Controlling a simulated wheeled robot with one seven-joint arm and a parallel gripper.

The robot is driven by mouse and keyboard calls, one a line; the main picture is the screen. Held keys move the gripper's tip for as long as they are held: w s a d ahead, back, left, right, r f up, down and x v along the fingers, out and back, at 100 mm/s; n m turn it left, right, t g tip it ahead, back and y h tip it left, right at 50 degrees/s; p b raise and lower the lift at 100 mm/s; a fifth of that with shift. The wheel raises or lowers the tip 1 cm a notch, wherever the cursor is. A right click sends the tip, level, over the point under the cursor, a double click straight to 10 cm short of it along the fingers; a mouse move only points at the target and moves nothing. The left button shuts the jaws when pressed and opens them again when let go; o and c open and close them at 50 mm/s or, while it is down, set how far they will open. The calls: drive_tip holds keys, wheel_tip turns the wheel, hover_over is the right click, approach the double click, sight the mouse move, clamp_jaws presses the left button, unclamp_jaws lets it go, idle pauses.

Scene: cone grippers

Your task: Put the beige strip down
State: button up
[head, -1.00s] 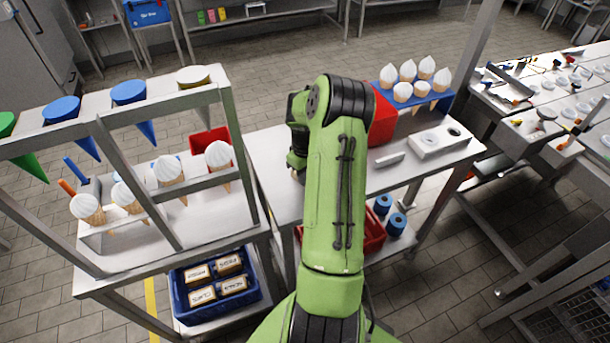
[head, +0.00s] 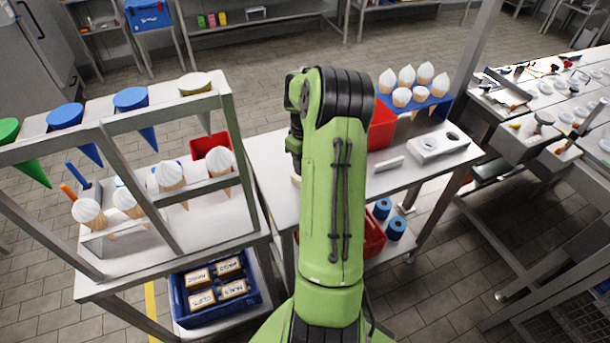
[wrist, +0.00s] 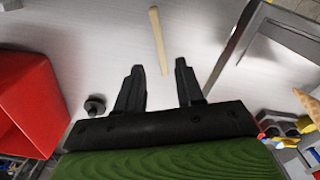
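The beige strip (wrist: 157,38) lies on the grey metal tabletop in the wrist view. Its near end shows in the gap between my fingertips, and neither finger touches it. My gripper (wrist: 159,66) is open and empty, with its two black fingers spread apart. In the head view, a small part of the beige strip (head: 296,181) shows at the left edge of my green arm. My arm hides the gripper's fingers there.
A red bin (wrist: 28,100) stands left in the wrist view, with a small dark knob (wrist: 95,105) beside it. A metal frame (wrist: 238,42) is at right. Cones stand in a blue holder (head: 436,104) near a white block with holes (head: 437,147).

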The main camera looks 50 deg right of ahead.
wheel_tip(320, 180, up, 5)
drive_tip(key=shift+f, duration=0.2)
idle(0.5)
